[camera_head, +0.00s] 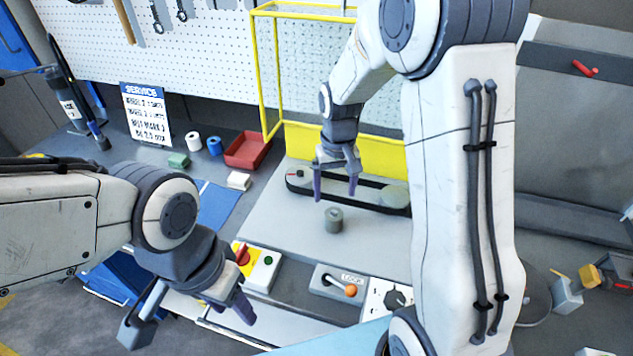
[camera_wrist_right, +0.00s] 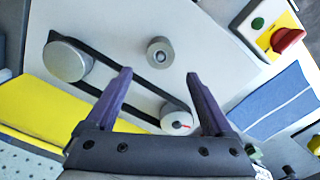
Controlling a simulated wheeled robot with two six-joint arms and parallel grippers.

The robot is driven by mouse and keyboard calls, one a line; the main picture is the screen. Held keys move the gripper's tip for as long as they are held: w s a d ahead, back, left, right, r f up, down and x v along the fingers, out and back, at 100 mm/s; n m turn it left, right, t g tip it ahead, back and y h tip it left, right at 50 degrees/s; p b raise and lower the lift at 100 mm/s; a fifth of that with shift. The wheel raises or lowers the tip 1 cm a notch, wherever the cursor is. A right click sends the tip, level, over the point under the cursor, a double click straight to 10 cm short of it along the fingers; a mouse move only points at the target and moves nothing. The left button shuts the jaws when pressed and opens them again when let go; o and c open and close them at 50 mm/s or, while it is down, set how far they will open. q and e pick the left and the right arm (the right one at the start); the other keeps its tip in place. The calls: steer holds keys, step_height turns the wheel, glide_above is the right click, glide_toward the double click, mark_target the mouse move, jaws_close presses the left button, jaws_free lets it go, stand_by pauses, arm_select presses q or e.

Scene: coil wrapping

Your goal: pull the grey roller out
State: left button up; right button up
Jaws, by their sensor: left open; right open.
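The grey roller (camera_head: 333,220) is a short cylinder with a hole in its top. It stands upright on the light machine plate (camera_head: 290,222), in front of the black belt (camera_head: 350,203). In the right wrist view the roller (camera_wrist_right: 160,52) appears just beyond the gap between my fingertips. My right gripper (camera_head: 335,190) is open and empty, pointing down above the belt area behind the roller. Its purple fingers also show in the right wrist view (camera_wrist_right: 159,75), apart from the roller. My left gripper (camera_head: 188,322) is open and empty at the lower left, away from the roller.
The belt runs around a large pulley (camera_wrist_right: 68,60) and a small red-marked pulley (camera_wrist_right: 177,122). A yellow frame (camera_head: 262,75) stands behind. The front panel has a red switch (camera_head: 242,254), green button (camera_head: 268,261) and orange-knobbed lever (camera_head: 351,290). A red tray (camera_head: 245,150) sits left.

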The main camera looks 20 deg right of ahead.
mark_target(333, 211)
step_height(333, 211, down, 9)
steer(key=shift+s+r+p, duration=0.1)
steer(key=shift+p, duration=0.75)
steer(key=shift+f, duration=0.6)
jaws_close()
steer(key=c, duration=0.9)
jaws_free()
jaws_close()
